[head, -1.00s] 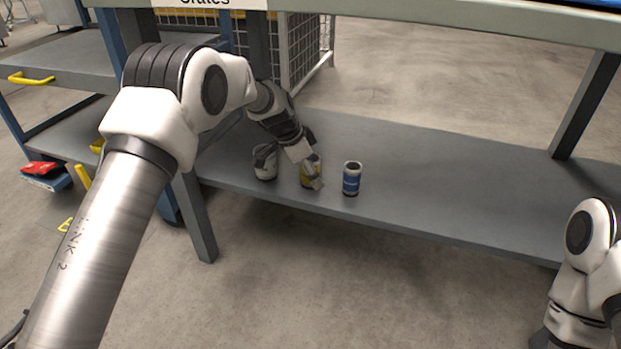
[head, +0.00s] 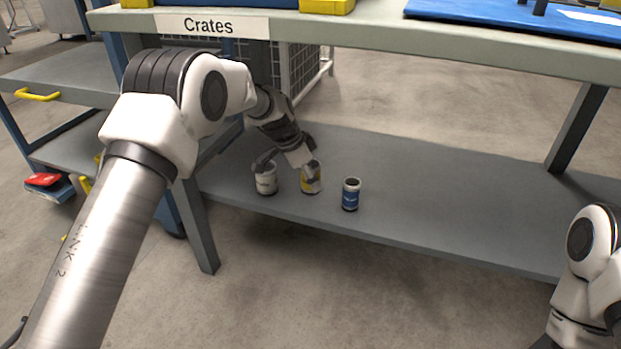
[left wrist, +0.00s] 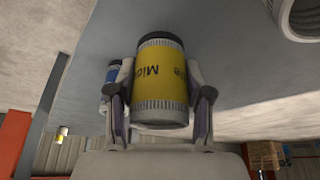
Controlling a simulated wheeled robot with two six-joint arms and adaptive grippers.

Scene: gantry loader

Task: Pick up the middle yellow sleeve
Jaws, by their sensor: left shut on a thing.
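My left gripper (head: 309,174) is shut on the middle yellow sleeve (head: 305,186). The sleeve is yellow with ribbed grey ends and dark lettering that looks upside down in the left wrist view (left wrist: 160,75), where a finger lies on each side of it. It appears a little above the lower shelf (head: 430,200). A white sleeve (head: 267,184) stands to its left, partly behind my gripper, and a blue sleeve (head: 351,197) stands to its right on the shelf. My right arm shows at the right edge, but its gripper is outside the picture.
The upper worktop (head: 370,42) with a "Crates" label (head: 211,25) runs above the shelf. A table leg (head: 196,225) stands at the shelf's left front. The shelf is bare right of the blue sleeve. A wire cage (head: 300,60) stands behind.

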